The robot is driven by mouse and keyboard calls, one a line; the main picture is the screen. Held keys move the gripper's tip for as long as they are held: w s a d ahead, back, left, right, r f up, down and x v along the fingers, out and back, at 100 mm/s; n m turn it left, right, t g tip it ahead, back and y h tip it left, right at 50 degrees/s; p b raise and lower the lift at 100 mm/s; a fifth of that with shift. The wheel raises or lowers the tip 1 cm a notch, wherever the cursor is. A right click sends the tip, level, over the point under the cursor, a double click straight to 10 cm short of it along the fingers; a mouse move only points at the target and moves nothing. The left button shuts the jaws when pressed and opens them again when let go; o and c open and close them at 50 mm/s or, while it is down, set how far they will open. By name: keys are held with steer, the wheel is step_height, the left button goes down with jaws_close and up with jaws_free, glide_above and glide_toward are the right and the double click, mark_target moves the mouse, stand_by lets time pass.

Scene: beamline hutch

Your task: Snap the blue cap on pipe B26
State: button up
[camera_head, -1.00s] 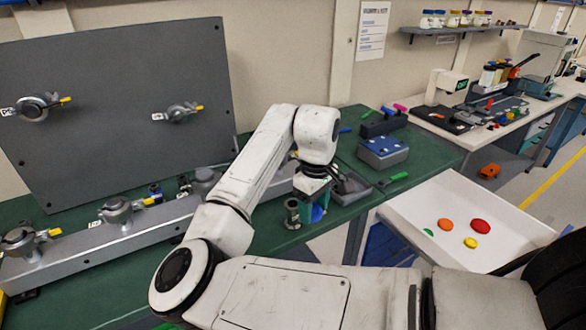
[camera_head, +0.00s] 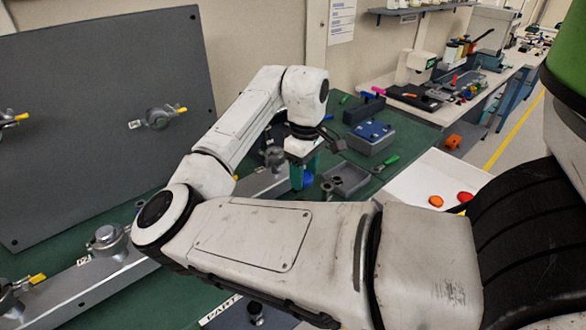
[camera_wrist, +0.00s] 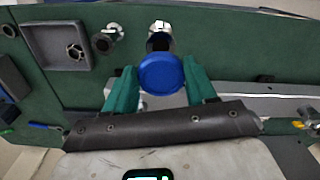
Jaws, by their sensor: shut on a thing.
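My gripper (camera_wrist: 162,88) has teal fingers shut on the round blue cap (camera_wrist: 161,75), with one finger on each side of it. In the head view my gripper (camera_head: 303,177) hangs over the green bench and the cap (camera_head: 308,181) shows only as a blue patch. In the wrist view a metal pipe fitting (camera_wrist: 160,38) with a dark interior lies just beyond the cap, partly covered by it. Whether they touch, I cannot tell. No B26 label can be read, so I cannot tell which pipe is B26.
A second open metal piece (camera_wrist: 107,38) and a grey tray (camera_wrist: 36,40) lie to the left in the wrist view. In the head view, clamped fittings stand on a metal rail (camera_head: 95,277), below a dark panel (camera_head: 100,110). A blue-topped box (camera_head: 370,137) sits behind.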

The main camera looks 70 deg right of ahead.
steer(key=shift+f+b, duration=3.35)
steer(key=shift+b, duration=0.4)
steer(key=shift+r+p, duration=0.1)
steer(key=shift+p, duration=0.45)
steer(key=shift+f, duration=0.65)
steer(key=o, duration=1.1)
steer(key=shift+r, duration=0.15)
step_height(320, 180, up, 11)
steer(key=shift+f, duration=0.2)
steer(key=shift+s, duration=0.1)
